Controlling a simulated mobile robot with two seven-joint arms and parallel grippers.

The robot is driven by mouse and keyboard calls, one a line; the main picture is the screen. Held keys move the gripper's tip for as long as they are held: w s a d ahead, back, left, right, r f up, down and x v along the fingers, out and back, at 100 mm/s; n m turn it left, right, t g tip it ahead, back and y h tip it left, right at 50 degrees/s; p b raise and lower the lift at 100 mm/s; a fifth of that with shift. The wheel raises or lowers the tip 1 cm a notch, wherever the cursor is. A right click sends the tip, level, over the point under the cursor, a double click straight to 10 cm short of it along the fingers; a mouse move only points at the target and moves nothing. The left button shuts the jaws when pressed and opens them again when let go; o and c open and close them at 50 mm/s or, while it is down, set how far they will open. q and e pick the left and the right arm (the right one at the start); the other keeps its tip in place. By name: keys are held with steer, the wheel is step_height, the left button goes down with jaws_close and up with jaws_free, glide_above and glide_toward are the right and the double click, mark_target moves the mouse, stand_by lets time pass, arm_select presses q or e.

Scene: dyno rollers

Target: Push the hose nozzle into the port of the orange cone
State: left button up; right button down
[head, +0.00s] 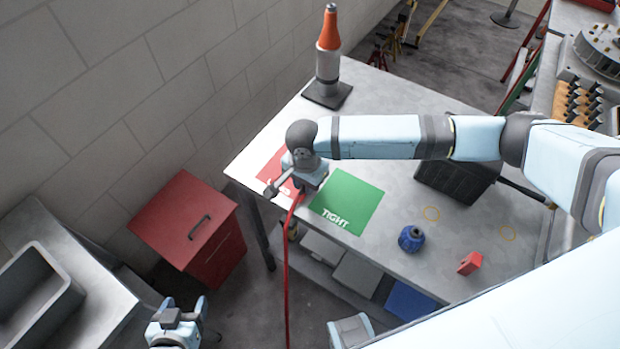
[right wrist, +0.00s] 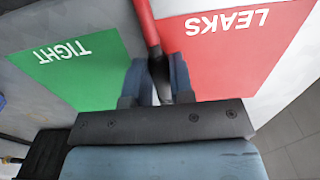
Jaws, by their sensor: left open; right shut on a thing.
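The orange cone (head: 329,30) stands upright on a grey body with a dark square base at the far corner of the table (head: 400,110). Its port cannot be made out. My right gripper (head: 303,187) is over the table's left end, well in front of the cone. In the right wrist view its fingers (right wrist: 157,82) are shut on the dark nozzle end (right wrist: 158,68) of the red hose (right wrist: 147,22). In the head view the hose (head: 288,250) hangs down past the table edge. My left gripper (head: 186,312) is open and empty at the lower left, away from the table.
A green TIGHT mat (head: 350,195) and a red LEAKS mat (right wrist: 235,45) lie under my right gripper. A blue round pot (head: 411,238), a red block (head: 470,263) and a black crate (head: 450,180) are further right. A red cabinet (head: 185,220) stands left.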

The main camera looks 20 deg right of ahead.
steer(key=shift+r+p, duration=1.8)
steer(key=shift+p, duration=0.3)
step_height(320, 180, up, 3)
steer(key=p, duration=0.4)
